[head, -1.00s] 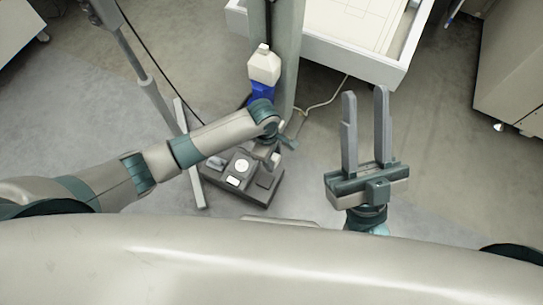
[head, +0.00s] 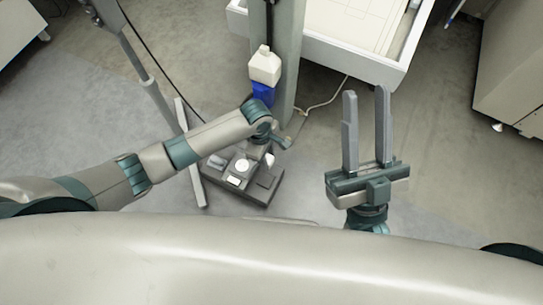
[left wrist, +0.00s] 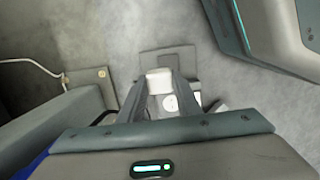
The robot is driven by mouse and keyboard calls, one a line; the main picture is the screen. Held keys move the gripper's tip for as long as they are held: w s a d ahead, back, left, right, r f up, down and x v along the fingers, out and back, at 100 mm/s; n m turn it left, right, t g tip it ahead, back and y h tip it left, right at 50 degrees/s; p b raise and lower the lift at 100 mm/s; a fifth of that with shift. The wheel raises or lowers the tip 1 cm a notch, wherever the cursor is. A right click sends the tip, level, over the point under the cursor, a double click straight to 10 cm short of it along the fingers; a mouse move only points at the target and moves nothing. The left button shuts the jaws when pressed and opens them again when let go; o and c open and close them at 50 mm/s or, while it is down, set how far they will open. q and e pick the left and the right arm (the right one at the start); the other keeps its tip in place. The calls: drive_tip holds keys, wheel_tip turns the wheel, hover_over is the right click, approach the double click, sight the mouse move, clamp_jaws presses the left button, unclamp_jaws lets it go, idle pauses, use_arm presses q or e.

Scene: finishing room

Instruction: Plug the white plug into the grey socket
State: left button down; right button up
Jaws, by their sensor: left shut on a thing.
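My left gripper (left wrist: 159,88) is shut on the white plug (left wrist: 159,76), which sits between its fingertips in the left wrist view. In the head view the plug (head: 269,159) shows as a small white shape below my left wrist, over the right part of a dark grey unit (head: 259,197) on the floor. A dark square panel (left wrist: 178,58) of the unit lies just beyond the plug in the wrist view. I cannot tell for sure which part is the grey socket, nor whether the plug touches the unit. My right gripper (head: 366,128) is open and empty at the right.
The unit carries a white round piece (head: 242,165) and a white rectangle (head: 234,181). A white-and-blue bottle (head: 264,66) stands behind, beside a grey-green column (head: 289,60). A white-sided table (head: 345,62) is at the back. A thin cable crosses the floor. Floor at right is clear.

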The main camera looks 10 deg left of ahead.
use_arm(q)
drive_tip(key=w+a+f+p, duration=0.1)
drive_tip(key=a+f+p, duration=0.1)
drive_tip(key=a, duration=0.7)
drive_tip(key=shift+w+a+f, duration=0.15)
drive_tip(key=shift+w+f, duration=0.25)
drive_tip(key=shift+f, duration=0.15)
idle(0.4)
drive_tip(key=shift+f, duration=0.1)
idle(0.5)
drive_tip(key=shift+a+f+b, duration=0.2)
drive_tip(key=shift+f+b, duration=0.3)
drive_tip(key=shift+f, duration=0.7)
drive_tip(key=shift+a+f+b, duration=0.2)
drive_tip(key=shift+f+b, duration=0.3)
drive_tip(key=shift+f, duration=0.7)
drive_tip(key=shift+f, duration=0.4)
drive_tip(key=shift+f, duration=0.2)
drive_tip(key=c, duration=2)
unclamp_jaws()
drive_tip(key=shift+c, duration=0.2)
